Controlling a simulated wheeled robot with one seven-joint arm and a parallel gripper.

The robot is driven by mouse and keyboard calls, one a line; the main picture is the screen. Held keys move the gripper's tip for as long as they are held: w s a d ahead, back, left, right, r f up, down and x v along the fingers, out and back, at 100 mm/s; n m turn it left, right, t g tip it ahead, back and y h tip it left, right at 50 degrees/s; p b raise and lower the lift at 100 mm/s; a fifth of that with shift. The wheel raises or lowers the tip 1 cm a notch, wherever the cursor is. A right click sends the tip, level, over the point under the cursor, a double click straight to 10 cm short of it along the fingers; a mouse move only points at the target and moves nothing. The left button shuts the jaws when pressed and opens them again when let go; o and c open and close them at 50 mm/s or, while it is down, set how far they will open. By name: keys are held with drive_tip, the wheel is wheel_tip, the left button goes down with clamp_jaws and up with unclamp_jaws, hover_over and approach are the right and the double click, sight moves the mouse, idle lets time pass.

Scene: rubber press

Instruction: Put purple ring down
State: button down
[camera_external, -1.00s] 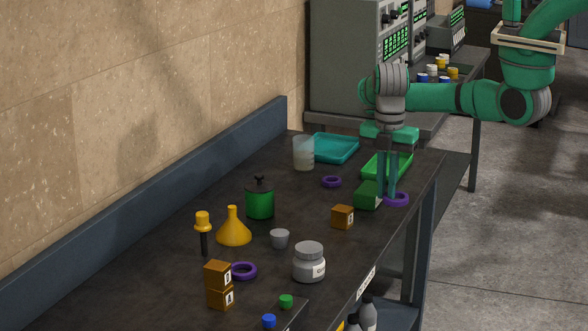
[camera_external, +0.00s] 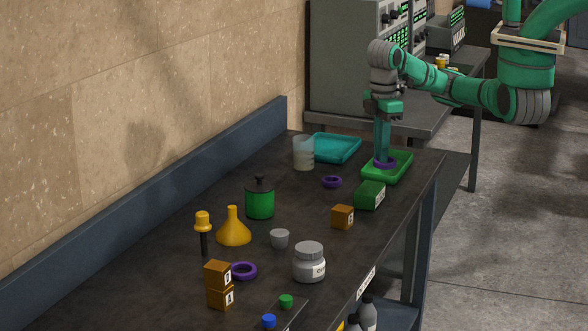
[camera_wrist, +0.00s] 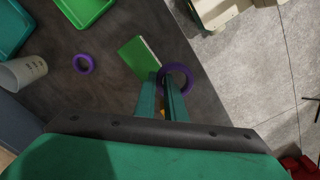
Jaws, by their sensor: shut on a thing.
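My gripper (camera_external: 382,158) points down and is shut on a purple ring (camera_external: 386,164). In the wrist view my gripper's fingertips (camera_wrist: 166,84) pinch the near-left side of the ring (camera_wrist: 187,73). The held ring is in the air; in the external view it overlaps the green tray (camera_external: 402,170), while in the wrist view that tray (camera_wrist: 90,8) lies apart at the upper left. A second purple ring (camera_external: 331,182) lies on the table and also shows in the wrist view (camera_wrist: 84,63). A third purple ring (camera_external: 243,271) lies beside the stacked orange blocks (camera_external: 218,274).
A green box (camera_external: 369,195) stands near the table's right edge. A teal tray (camera_external: 334,149) and a beaker (camera_external: 303,153) are at the back. A green canister (camera_external: 260,199), yellow funnel (camera_external: 234,230) and grey jar (camera_external: 309,263) stand nearer. Bare table surrounds the second ring.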

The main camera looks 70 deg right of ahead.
drive_tip(key=s+d+m, duration=0.3)
drive_tip(key=d+m, duration=0.1)
drive_tip(key=d, duration=0.7)
drive_tip(key=s+d+m, duration=0.3)
drive_tip(key=d+m, duration=0.1)
drive_tip(key=d, duration=0.7)
drive_tip(key=w+d+f, duration=0.2)
drive_tip(key=w, duration=0.1)
drive_tip(key=w+d+f, duration=0.2)
drive_tip(key=w+f, duration=0.1)
drive_tip(key=w, duration=0.1)
drive_tip(key=w+d+f, duration=0.2)
drive_tip(key=w+f, duration=0.1)
drive_tip(key=w, duration=0.1)
drive_tip(key=shift+d+f, duration=0.15)
drive_tip(key=shift+d, duration=0.25)
drive_tip(key=shift+w+d+f, duration=0.15)
drive_tip(key=shift+w+f, duration=0.1)
drive_tip(key=shift+f, duration=0.15)
drive_tip(key=f, duration=0.3)
drive_tip(key=shift+w+d, duration=0.15)
drive_tip(key=shift+w, duration=0.1)
drive_tip(key=shift+s+f, duration=0.15)
drive_tip(key=shift+f, duration=0.15)
drive_tip(key=shift+f, duration=0.1)
